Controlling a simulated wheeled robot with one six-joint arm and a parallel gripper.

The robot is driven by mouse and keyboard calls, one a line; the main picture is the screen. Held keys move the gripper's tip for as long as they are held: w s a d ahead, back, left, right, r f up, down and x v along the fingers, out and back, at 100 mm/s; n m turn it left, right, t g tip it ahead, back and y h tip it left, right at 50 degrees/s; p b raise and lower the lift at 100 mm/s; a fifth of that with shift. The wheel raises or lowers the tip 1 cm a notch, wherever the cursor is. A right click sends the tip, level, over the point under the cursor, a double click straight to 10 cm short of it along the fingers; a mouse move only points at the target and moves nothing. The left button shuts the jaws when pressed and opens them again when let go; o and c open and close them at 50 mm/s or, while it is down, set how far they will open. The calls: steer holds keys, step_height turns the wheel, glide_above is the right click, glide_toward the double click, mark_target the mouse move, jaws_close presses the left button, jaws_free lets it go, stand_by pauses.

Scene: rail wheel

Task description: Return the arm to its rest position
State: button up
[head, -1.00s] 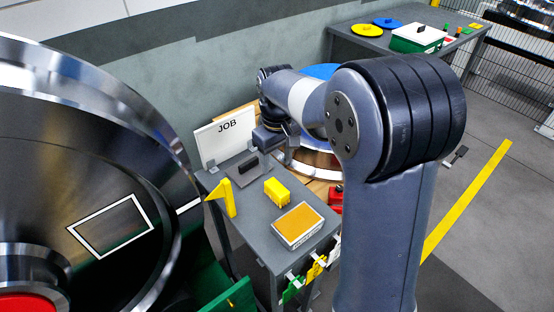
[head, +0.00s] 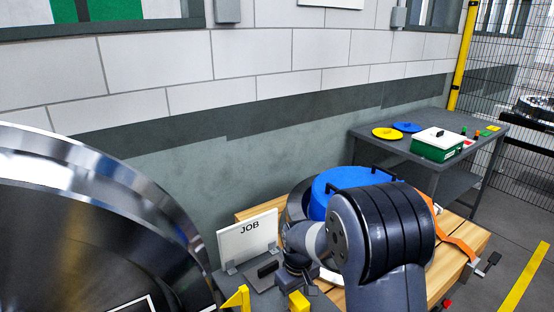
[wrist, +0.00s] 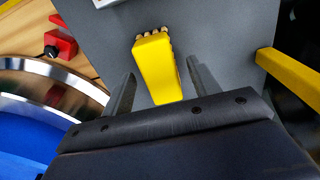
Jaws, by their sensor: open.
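My gripper (wrist: 161,67) is open in the wrist view, with one dark finger to each side of a yellow block (wrist: 153,66). The block has a row of pale bristle-like tips at its far end. The fingers do not appear to touch it; I cannot tell how far above it they are. In the head view my arm bends down over the grey bench, and its wrist hides the fingertips. The yellow block (head: 299,301) shows just below the wrist, at the bottom edge.
A JOB sign (head: 248,238) stands behind my wrist, with a yellow flag-shaped piece (head: 238,298) at front left. A large metal wheel (head: 90,230) fills the left. A blue-topped drum (head: 325,190) is behind my arm. A red part (wrist: 60,43) lies left in the wrist view.

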steer(key=shift+s+r, duration=0.1)
steer(key=shift+r, duration=0.9)
steer(key=shift+f, duration=0.1)
